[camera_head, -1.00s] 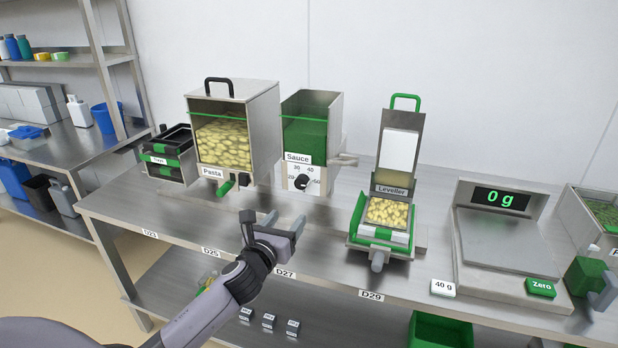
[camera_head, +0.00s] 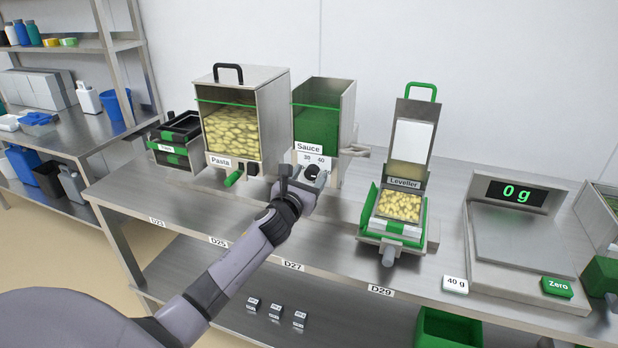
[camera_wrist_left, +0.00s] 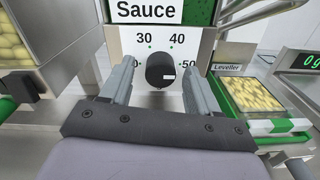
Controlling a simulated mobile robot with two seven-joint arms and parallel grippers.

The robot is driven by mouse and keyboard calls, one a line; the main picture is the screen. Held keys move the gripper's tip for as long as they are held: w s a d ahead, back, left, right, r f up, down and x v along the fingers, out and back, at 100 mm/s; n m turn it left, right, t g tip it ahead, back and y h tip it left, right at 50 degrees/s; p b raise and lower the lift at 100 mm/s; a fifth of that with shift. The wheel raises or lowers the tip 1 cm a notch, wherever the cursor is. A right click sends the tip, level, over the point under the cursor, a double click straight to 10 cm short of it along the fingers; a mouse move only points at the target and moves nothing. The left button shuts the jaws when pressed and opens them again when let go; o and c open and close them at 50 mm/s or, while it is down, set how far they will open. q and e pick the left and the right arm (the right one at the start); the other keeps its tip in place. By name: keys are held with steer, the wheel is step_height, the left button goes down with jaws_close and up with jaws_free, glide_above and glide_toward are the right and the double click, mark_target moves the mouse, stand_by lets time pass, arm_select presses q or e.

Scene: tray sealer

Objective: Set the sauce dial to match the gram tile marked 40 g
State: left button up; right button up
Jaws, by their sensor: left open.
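The sauce dial is a black round knob (camera_wrist_left: 160,70) on the white front plate of the sauce hopper (camera_head: 318,115). The wrist view shows 30, 40 and 50 around it, with a left label partly hidden. A small white mark sits on the knob's right side, toward 50. My left gripper (camera_head: 304,178) is open in front of the dial, which also shows in the head view (camera_head: 312,172). In the wrist view its fingers (camera_wrist_left: 160,88) stand either side of the knob, apart from it. The 40 g tile (camera_head: 455,284) lies at the table's front edge. My right gripper is not in view.
The pasta hopper (camera_head: 272,108) stands left of the sauce hopper, with a green handle below. The leveller (camera_head: 410,170) stands to the right. The scale (camera_head: 520,245) reads 0 g, with a green Zero button (camera_head: 557,287). The bench between the sauce hopper and front edge is clear.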

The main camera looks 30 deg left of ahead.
arm_select(q)
steer(key=shift+w+a, duration=0.1)
steer(key=shift+w, duration=0.2)
steer(key=shift+c, duration=0.2)
steer(key=c, duration=1)
steer(key=shift+n, duration=0.4)
steer(key=n, duration=0.5)
steer(key=shift+f+n+b, duration=0.1)
steer(key=shift+n+b, duration=0.2)
steer(key=shift+b, duration=0.1)
steer(key=n, duration=0.5)
steer(key=shift+n+b, duration=0.3)
